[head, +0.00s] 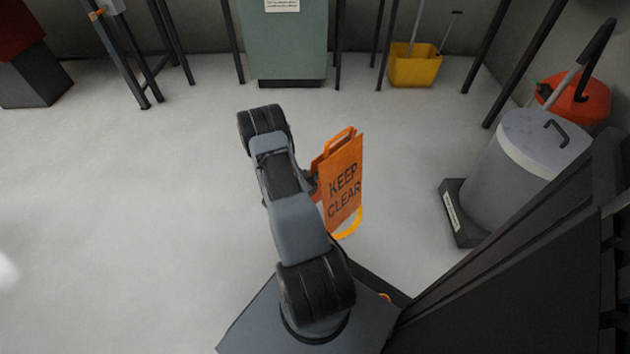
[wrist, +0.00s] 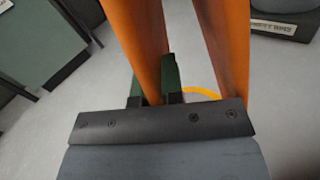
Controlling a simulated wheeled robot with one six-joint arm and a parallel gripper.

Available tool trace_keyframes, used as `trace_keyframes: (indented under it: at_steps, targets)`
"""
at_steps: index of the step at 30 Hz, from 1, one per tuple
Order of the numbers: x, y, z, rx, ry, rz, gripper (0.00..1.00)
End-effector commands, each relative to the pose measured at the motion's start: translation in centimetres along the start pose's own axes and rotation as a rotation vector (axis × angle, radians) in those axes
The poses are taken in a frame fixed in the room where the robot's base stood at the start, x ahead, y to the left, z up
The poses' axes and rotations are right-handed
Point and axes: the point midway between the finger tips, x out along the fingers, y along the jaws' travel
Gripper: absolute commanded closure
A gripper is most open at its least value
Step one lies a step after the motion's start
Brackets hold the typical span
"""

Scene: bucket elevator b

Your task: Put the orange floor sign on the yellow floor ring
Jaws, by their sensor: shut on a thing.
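The orange floor sign (head: 341,182) reads "KEEP CLEAR" and stands upright to the right of my arm in the head view. Its two orange panels (wrist: 228,45) fill the upper middle of the wrist view. My gripper (wrist: 158,85) is shut on the left panel; in the head view it is mostly hidden behind my arm. The yellow floor ring (head: 350,224) shows as an arc below and to the right of the sign. A piece of the arc also shows in the wrist view (wrist: 203,92). The rest of the ring is hidden, and I cannot tell whether the sign touches the floor.
A grey bin (head: 510,180) on a dark base stands at the right, with a red container (head: 580,100) behind it. A yellow bucket (head: 415,66) and a green cabinet (head: 287,40) stand along the back among dark posts. The floor (head: 120,200) at the left is clear.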

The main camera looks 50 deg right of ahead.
Motion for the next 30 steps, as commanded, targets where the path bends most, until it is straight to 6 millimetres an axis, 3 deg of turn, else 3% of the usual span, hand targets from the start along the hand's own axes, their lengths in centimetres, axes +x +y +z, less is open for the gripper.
trace_keyframes:
  at_steps: [3,12,23,30]
  targets:
    - [1.5,1.6,-1.7,0.005,-0.005,-0.001,1.0]
    - [3.4,3.5,-5.7,0.001,-0.003,0.001,1.0]
    - [4.1,4.3,-7.1,0.001,-0.003,0.001,1.0]
    - [4.4,4.3,-10.1,-0.001,-0.002,0.001,1.0]
